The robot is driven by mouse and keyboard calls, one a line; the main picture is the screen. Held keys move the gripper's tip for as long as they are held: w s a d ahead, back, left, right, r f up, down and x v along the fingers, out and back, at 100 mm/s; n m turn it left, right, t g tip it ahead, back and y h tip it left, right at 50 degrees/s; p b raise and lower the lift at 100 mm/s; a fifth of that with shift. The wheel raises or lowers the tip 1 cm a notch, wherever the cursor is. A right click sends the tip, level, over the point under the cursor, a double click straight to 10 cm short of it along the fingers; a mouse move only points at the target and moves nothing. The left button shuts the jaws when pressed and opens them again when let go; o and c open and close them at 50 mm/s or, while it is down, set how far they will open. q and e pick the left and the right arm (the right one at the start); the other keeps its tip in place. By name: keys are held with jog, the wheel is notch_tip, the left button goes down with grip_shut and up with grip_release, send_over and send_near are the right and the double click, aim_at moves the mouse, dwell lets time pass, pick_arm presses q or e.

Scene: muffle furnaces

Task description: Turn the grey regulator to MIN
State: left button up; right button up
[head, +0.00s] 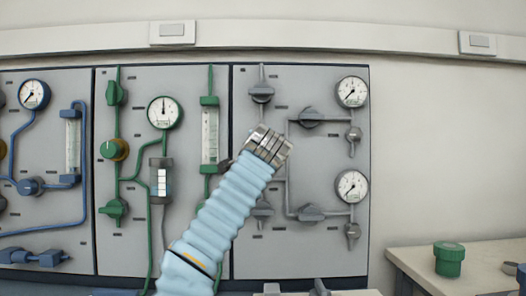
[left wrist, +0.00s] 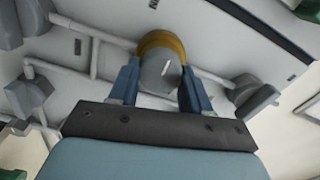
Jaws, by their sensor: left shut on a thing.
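The grey regulator (left wrist: 158,74) shows in the left wrist view as a round grey knob with a brass-yellow collar behind it. A short white line on its face points up and slightly right. My left gripper (left wrist: 159,82) is shut on the knob, with one blue finger on each side. In the head view my left arm reaches up to the grey panel (head: 330,240), and the left gripper (head: 268,146) hides the regulator there. No MIN label can be read. My right gripper is not in view.
Grey valves stand close around, such as an upper one (head: 262,92) and one to the right (head: 311,117). Two gauges (head: 352,91) sit at the panel's right. A green panel with a green regulator (head: 109,149) is to the left. A bench (head: 470,262) stands at right.

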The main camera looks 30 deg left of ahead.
pick_arm(q)
jog(key=o, duration=1.1)
jog(key=shift+f, duration=0.1)
jog(key=shift+c, duration=0.2)
jog(key=b+v, duration=0.5)
jog(key=v, duration=0.9)
jog(key=shift+w, duration=0.1)
